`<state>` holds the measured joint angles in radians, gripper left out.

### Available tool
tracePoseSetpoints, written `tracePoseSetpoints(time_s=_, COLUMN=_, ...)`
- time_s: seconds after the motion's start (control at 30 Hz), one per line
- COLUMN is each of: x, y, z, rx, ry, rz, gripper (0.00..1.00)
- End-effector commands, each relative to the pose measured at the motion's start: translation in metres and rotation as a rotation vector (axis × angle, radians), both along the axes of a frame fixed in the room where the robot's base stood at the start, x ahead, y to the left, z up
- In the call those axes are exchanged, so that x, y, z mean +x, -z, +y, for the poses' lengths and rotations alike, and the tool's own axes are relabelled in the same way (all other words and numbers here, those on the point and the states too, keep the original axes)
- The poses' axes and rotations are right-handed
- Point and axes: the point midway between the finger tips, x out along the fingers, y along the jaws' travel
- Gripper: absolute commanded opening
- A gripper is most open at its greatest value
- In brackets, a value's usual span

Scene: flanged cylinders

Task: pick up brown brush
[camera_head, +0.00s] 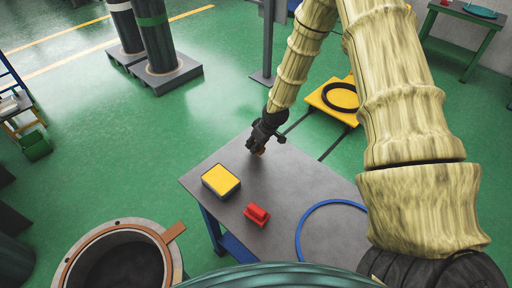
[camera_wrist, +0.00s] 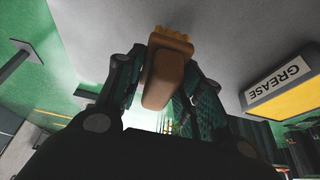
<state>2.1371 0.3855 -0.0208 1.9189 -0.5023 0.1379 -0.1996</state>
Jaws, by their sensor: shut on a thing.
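My gripper (camera_head: 260,145) is over the back edge of the grey table (camera_head: 290,190), left of its far corner. In the wrist view my gripper (camera_wrist: 165,85) is shut on the brown brush (camera_wrist: 168,78), with one finger on each side of its handle. The brush's tan bristles (camera_wrist: 172,40) point toward the grey tabletop. I cannot tell whether the bristles touch the table.
A yellow-topped box (camera_head: 221,180), labelled GREASE in the wrist view (camera_wrist: 288,82), stands on the table close to my gripper. A red object (camera_head: 257,214) and a blue ring (camera_head: 300,232) lie nearer. An open flanged cylinder (camera_head: 75,262) stands left of the table.

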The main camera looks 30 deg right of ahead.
Motion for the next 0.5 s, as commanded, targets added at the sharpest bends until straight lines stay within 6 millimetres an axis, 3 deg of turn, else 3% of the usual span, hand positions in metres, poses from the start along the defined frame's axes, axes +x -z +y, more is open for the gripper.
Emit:
tracePoseSetpoints(time_s=0.2, x=0.001, y=-0.019, z=0.000, rx=0.001, ry=0.000, rz=-0.003, gripper=0.06)
tracePoseSetpoints(time_s=0.5, x=-0.061, y=-0.021, z=0.019, rx=0.000, ry=-0.001, rz=0.001, gripper=0.06)
